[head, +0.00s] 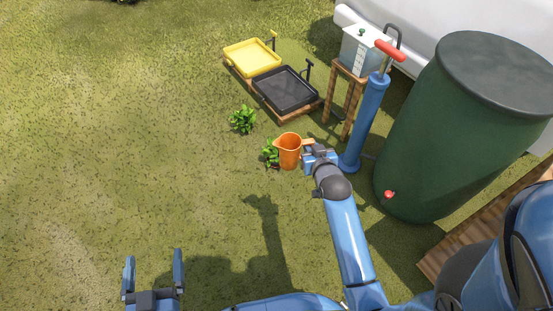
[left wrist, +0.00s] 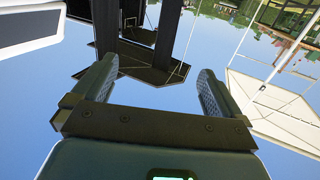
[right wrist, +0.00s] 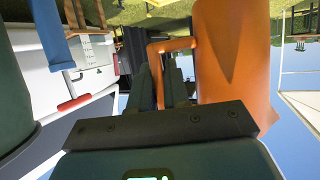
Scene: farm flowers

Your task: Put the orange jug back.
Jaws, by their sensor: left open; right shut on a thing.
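The orange jug (head: 289,152) is in the middle of the head view, its handle toward my right gripper. My right gripper (head: 311,153) is shut on the jug's handle. In the right wrist view the orange jug (right wrist: 228,60) fills the right of centre, and its handle passes between the fingers of my right gripper (right wrist: 166,85). The jug looks upright. Whether it touches the ground is hard to tell. My left gripper (head: 152,272) is open and empty at the lower left of the head view. The left wrist view also shows its two fingers apart (left wrist: 155,85).
A green barrel (head: 465,125) with a red tap stands at the right. Yellow (head: 252,57) and black (head: 285,89) trays lie behind. Small plants (head: 243,119) grow nearby. Grass at left is clear.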

